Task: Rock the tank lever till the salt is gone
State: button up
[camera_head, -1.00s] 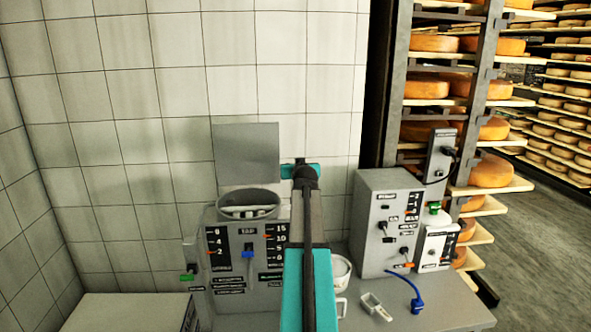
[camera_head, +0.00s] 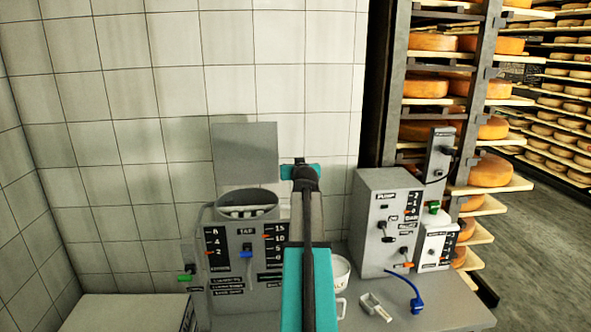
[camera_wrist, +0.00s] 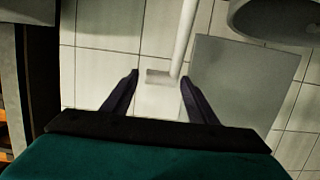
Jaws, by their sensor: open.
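The grey tank unit (camera_head: 222,285) stands on the bench at centre left, with an open round top and an upright grey panel (camera_head: 245,153) behind it. A blue-tipped lever (camera_head: 247,252) sits on its front between two marked scales. A green-tipped lever (camera_head: 186,277) is at its lower left. My arm crosses in front of the unit's right side. In the wrist view my gripper (camera_wrist: 158,78) is open, its two dark fingers apart. A pale rod with a small block at its end (camera_wrist: 160,77) shows between and beyond the fingertips; I cannot tell whether anything touches it.
A second grey box (camera_head: 375,235) with small levers stands to the right on the bench. Cheese shelves (camera_head: 470,120) rise behind; tiled wall is at left.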

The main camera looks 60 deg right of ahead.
jog(key=b+v, duration=0.2)
jog(key=v, duration=1)
jog(key=shift+b, duration=0.35)
jog(key=shift+f, duration=0.1)
dwell(0.4)
